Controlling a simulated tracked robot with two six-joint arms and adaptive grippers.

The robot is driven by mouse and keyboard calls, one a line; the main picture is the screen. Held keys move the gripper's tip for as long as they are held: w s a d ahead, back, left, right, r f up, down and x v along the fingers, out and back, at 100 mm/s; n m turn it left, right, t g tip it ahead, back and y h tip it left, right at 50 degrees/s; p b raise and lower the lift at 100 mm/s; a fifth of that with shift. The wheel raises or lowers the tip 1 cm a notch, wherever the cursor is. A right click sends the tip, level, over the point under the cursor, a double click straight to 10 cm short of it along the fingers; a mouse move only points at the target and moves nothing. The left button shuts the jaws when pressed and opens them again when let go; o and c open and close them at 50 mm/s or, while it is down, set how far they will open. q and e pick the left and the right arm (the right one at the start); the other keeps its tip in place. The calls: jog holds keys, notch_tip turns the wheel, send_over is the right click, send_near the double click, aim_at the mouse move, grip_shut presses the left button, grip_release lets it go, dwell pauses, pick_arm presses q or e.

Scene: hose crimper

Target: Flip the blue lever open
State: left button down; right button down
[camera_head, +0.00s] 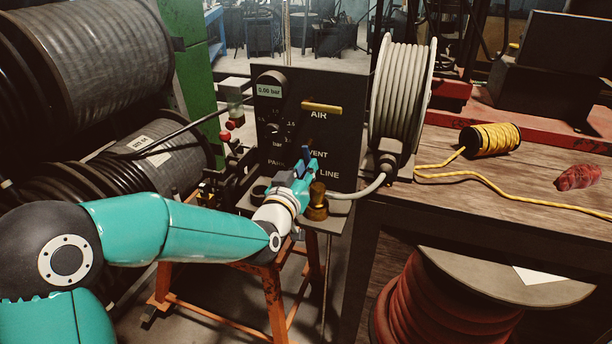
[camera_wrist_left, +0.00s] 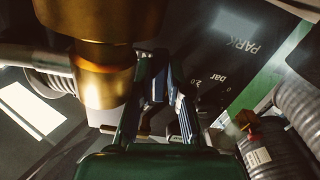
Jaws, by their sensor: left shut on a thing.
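The blue lever (camera_head: 306,153) shows as a small dark blue piece in front of the lower part of the black control panel (camera_head: 340,140). My left gripper (camera_head: 303,166) reaches it from the front and is shut on it. The gripper hides most of the lever. In the left wrist view the blue lever (camera_wrist_left: 157,84) stands between my two fingers, near the brass fitting. Its exact angle is hard to tell. My right gripper is in neither view.
A brass fitting (camera_head: 317,204) stands just right of my left gripper. A yellow handle (camera_head: 321,107) is higher on the panel. A pale hose reel (camera_head: 404,95) stands to the right, by a wooden bench (camera_head: 455,190). Large black hose drums (camera_head: 90,60) fill the left.

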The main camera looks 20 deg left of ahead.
pick_arm(q)
jog(key=shift+a+f+m+b, duration=0.25)
jog(key=shift+m+b, duration=0.15)
jog(key=shift+m, duration=0.2)
jog(key=shift+a+r+m, duration=0.15)
jog(key=shift+a+m, duration=0.05)
jog(key=shift+m, duration=0.6)
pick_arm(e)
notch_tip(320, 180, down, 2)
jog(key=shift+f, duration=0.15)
pick_arm(q)
jog(key=c, duration=1.1)
grip_release()
jog(key=shift+s, duration=0.15)
jog(key=s, duration=1.1)
jog(key=shift+s+a, duration=0.2)
jog(key=shift+s, duration=0.15)
